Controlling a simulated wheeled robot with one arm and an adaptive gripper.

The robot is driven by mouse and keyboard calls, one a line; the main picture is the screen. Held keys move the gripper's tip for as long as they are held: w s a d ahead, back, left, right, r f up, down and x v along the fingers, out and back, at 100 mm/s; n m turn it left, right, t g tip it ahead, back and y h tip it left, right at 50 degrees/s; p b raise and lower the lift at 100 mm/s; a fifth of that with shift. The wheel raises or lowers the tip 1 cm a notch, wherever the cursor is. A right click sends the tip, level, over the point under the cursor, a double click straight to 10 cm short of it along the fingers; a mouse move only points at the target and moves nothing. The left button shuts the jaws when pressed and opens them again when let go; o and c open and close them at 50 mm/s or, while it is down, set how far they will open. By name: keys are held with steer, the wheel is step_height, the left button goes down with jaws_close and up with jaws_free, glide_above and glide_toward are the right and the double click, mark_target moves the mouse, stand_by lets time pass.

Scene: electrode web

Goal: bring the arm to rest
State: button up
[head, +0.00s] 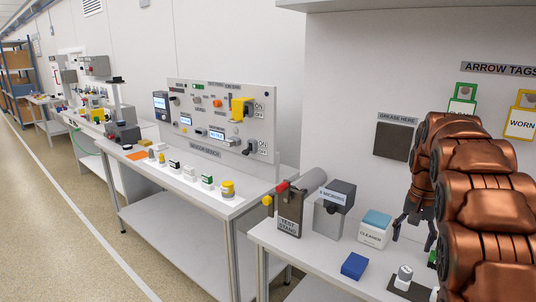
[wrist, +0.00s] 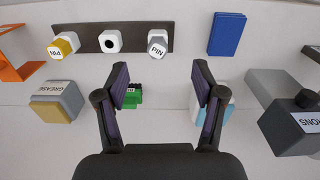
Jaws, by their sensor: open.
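My gripper (head: 413,238) hangs below my copper-coloured arm, over the right part of the near table. In the wrist view the two fingers of my gripper (wrist: 160,72) are spread apart with nothing between the tips. A small green and black block (wrist: 133,97) lies on the table near the left finger, partly hidden by it. The white and cyan cleaner block (head: 375,229) stands left of my gripper in the head view. In the wrist view the right finger partly hides this cleaner block (wrist: 227,106).
A blue block (head: 354,265), a grey device (head: 333,211) and a test stand (head: 290,212) occupy the near table (head: 318,289). The wrist view shows a grease block (wrist: 57,102) and a dark strip (wrist: 88,36) with several pieces. Arrow tags hang on the wall.

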steer(key=s+a+r+n, duration=0.2)
steer(key=s+a, duration=0.7)
steer(key=s+a+f+n+p, duration=0.1)
steer(key=s+a, duration=0.3)
steer(key=s, duration=0.5)
steer(key=s+a+f+n+g, duration=0.1)
steer(key=s+a+f+n, duration=0.1)
steer(key=s, duration=0.7)
steer(key=s+a+f+n+p, duration=0.1)
steer(key=s+a+f+n, duration=0.1)
steer(key=s+a, duration=0.4)
steer(key=s, duration=0.2)
steer(key=shift+s+a+f+n+g+p, duration=0.15)
steer(key=shift+s+n+g+p, duration=0.15)
steer(key=shift+s+n+p, duration=0.1)
steer(key=shift+c, duration=0.2)
